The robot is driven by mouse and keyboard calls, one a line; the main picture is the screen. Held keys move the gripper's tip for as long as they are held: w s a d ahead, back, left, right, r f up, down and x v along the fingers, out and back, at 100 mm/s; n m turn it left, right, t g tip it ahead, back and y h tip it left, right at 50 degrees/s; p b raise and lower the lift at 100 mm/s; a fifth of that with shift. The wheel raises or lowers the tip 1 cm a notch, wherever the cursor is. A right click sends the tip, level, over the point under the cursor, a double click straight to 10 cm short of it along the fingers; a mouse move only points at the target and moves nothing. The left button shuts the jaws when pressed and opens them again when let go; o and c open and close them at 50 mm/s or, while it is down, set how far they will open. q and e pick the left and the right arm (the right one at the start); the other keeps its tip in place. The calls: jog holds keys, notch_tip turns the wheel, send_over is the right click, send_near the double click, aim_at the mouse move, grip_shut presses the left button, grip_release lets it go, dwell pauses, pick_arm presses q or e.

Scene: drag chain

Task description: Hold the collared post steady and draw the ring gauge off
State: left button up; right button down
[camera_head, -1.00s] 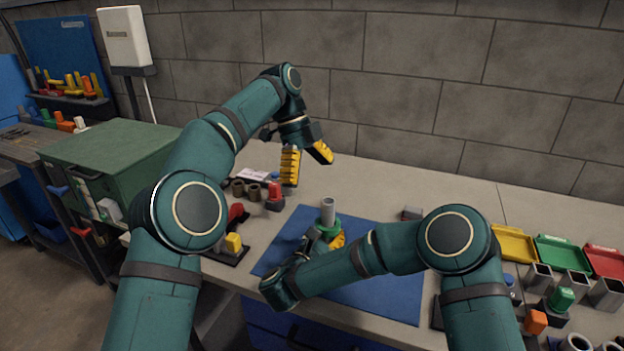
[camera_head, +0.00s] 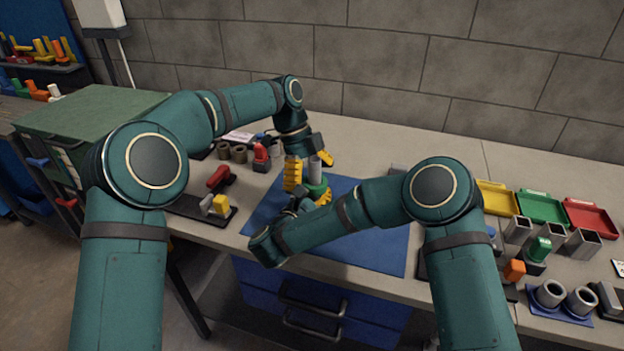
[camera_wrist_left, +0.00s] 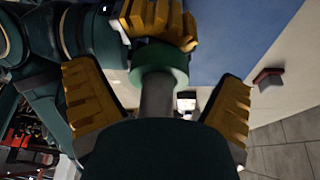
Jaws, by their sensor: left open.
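The collared post, a green round part (camera_head: 316,189) with a grey cylinder (camera_head: 315,168) rising from it, stands upright above the blue mat. I cannot tell where the ring gauge ends and the post begins. My left gripper (camera_head: 309,172) is open, pointing down, with its yellow fingers on either side of the grey cylinder. In the left wrist view the cylinder (camera_wrist_left: 157,97) lies between these fingers, with gaps on both sides, and the green part (camera_wrist_left: 160,60) is beyond. My right gripper (camera_head: 317,200) appears shut on the post low down at the green part; its contact is partly hidden.
The blue mat (camera_head: 370,240) lies under the post. Red and yellow items on a dark holder (camera_head: 205,206) stand to the left. Yellow, green and red trays (camera_head: 541,207) and grey tubes stand at the right. The wall is behind.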

pick_arm(q)
jog(key=shift+d+f, duration=0.1)
jog(key=shift+f, duration=0.2)
jog(key=c, duration=1.4)
jog(key=shift+r, duration=6)
pick_arm(e)
jog(key=c, duration=1)
grip_release()
jog(key=shift+c, duration=0.2)
